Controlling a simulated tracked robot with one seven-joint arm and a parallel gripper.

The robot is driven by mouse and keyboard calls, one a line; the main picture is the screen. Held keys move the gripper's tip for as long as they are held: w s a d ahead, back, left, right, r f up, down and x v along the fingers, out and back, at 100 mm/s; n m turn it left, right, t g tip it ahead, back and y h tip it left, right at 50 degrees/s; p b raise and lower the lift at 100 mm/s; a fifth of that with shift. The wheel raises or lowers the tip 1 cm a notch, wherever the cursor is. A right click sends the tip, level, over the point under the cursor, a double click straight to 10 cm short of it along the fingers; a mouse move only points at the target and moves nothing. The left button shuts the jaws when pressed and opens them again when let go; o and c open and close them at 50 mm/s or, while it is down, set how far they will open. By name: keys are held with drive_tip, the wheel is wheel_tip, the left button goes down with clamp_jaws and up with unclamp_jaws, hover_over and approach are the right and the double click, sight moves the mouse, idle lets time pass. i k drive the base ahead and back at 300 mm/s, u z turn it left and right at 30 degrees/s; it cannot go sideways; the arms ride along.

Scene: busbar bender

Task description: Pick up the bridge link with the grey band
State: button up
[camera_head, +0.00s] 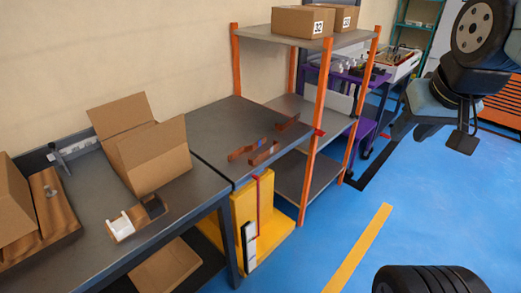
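Three copper-brown links lie on the dark bench top (220,120) in the middle of the view. The front-left link (236,155) has a small bluish band near its right end. The front-right link (262,158) lies close beside it and seems to carry a paler greyish patch. The back link (288,123) lies apart, near the shelf, with a reddish-brown look. The bands are too small to tell for sure which is grey. My gripper (440,135) hangs at the upper right, over the blue floor, far from the links. Its finger opening does not show clearly.
An orange-post shelf (312,130) stands right behind the bench, carrying cardboard boxes (298,22) on top. An open carton (150,150) and a wooden block (52,207) sit on the left bench. A yellow stand (262,215) is below.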

sight(253, 163)
drive_tip(key=z, duration=0.05)
drive_tip(key=i, duration=0.9)
drive_tip(key=u, duration=0.2)
drive_tip(key=k, duration=0.9)
drive_tip(key=z, duration=0.2)
drive_tip(key=i, duration=0.9)
drive_tip(key=u, duration=0.05)
